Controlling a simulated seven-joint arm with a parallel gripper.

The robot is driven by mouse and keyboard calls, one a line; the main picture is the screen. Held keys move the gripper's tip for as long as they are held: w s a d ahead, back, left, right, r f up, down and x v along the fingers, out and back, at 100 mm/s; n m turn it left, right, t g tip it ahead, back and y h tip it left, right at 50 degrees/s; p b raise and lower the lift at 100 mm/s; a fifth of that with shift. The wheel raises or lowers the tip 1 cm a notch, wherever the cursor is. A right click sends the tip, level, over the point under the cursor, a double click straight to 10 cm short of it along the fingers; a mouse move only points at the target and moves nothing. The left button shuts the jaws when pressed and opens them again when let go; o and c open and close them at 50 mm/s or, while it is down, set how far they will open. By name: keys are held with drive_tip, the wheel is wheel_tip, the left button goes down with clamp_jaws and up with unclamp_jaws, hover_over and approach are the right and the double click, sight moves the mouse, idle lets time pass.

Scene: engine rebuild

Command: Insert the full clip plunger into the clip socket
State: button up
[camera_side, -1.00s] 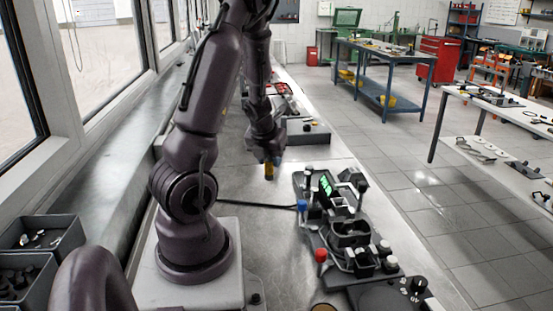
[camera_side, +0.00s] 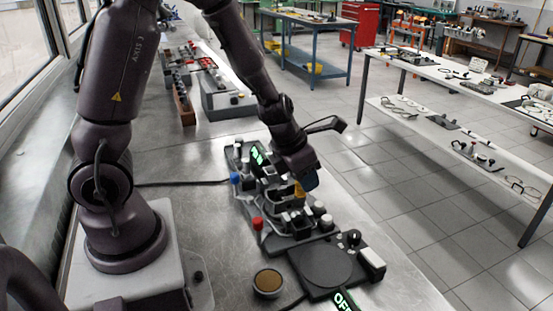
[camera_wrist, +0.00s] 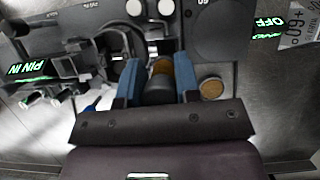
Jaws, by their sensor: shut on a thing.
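My gripper (camera_wrist: 157,85) is shut on the plunger (camera_wrist: 158,88), a dark cylinder with an amber-brown part, held between two blue fingers in the wrist view. In the side view my gripper (camera_side: 302,186) is low over the right part of the dark fixture (camera_side: 243,158), and a bit of the plunger's yellow (camera_side: 298,190) shows beside the fingers. I cannot make out the clip socket for sure. Whether the plunger's end touches the fixture is hidden. A green "PIN IN" display (camera_wrist: 26,68) is lit on the fixture.
A round dark plate unit (camera_side: 322,262) with a green "OFF" display (camera_side: 343,301) stands at the fixture's near end. A round brown-topped piece (camera_side: 268,281) lies beside it. Red (camera_side: 257,224) and blue (camera_side: 235,178) knobs rise from the fixture's left edge. Bare bench lies left of it.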

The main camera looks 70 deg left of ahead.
sight(303, 201)
drive_tip(key=shift+w+d+m, duration=0.1)
drive_tip(key=shift+d+m, duration=0.2)
drive_tip(key=shift+d, duration=0.1)
drive_tip(key=shift+a+f, duration=0.2)
drive_tip(key=shift+f, duration=0.6)
drive_tip(key=shift+d+f, duration=0.1)
drive_tip(key=shift+f, duration=1.5)
drive_tip(key=shift+f, duration=1.4)
idle(0.6)
drive_tip(key=o, duration=1.4)
drive_tip(key=shift+r, duration=3.65)
